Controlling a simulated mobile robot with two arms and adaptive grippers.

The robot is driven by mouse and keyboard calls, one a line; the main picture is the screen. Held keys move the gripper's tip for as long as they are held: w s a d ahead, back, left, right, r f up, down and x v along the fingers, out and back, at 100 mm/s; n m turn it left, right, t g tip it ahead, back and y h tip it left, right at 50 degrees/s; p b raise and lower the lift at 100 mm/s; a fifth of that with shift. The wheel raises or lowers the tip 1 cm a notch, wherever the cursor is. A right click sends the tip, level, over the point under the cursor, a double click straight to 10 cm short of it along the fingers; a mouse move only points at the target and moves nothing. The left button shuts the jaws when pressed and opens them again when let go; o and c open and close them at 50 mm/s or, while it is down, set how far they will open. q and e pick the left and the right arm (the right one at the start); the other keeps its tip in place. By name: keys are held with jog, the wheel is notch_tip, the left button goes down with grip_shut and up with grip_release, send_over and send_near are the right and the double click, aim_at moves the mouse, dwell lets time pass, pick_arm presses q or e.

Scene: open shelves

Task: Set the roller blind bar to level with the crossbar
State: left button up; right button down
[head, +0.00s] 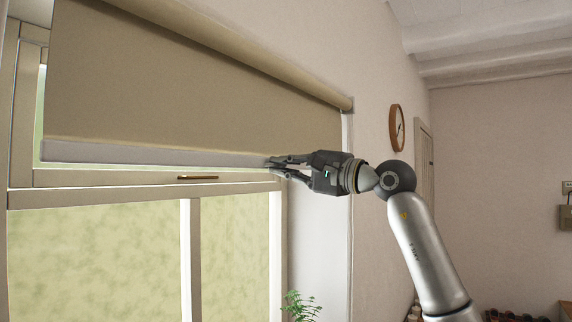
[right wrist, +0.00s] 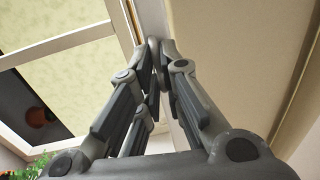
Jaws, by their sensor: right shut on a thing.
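The roller blind (head: 180,85) hangs partly lowered over the upper window, with its pale bar (head: 150,154) along the bottom edge. The window's crossbar (head: 110,195) runs across the frame a little below the bar, with a brass handle (head: 198,178) just above it. My right gripper (head: 274,165) is shut on the right end of the bar. In the right wrist view the fingers (right wrist: 155,50) close on the pale bar (right wrist: 182,125) beside the beige blind fabric (right wrist: 225,50). My left gripper is out of view.
A green plant (head: 300,306) stands below the gripper near the window's right side. A round clock (head: 397,127) hangs on the wall to the right, near a doorway (head: 424,160). The space in front of the lower panes looks clear.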

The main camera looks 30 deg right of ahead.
notch_tip(320, 180, down, 7)
jog(key=b, duration=0.4)
jog(key=c, duration=1.6)
grip_release()
jog(key=shift+c, duration=0.2)
jog(key=v, duration=1.2)
